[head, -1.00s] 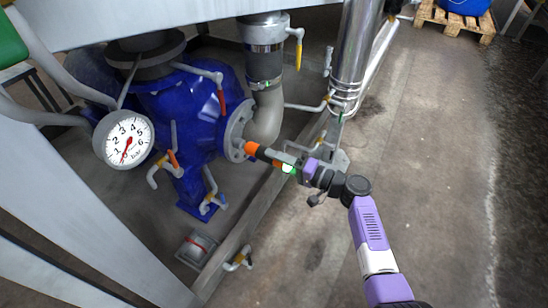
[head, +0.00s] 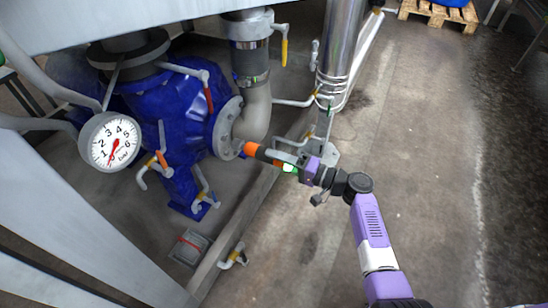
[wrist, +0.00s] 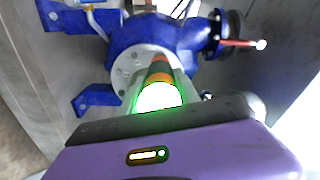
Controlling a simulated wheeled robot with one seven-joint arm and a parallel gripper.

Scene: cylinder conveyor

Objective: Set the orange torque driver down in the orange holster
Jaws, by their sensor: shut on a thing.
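The orange torque driver (head: 252,149) is in my gripper (head: 287,163), with its orange end pointing left and a dark section behind it. In the head view it lies in front of the blue pump's pipe flange; I cannot tell the gap. A bright white patch edged in green shows by the jaws. In the wrist view the driver (wrist: 159,72) rises above the purple gripper body, with the same bright patch at its near end. The fingers are mostly hidden there. I cannot make out an orange holster in either view.
A blue pump (head: 180,125) with a round gauge (head: 110,141), pipes and valve levers stands at left. A steel column (head: 337,45) rises behind my gripper. A low kerb (head: 237,232) runs along the pump. The concrete floor (head: 430,150) at right is clear up to a pallet (head: 438,13).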

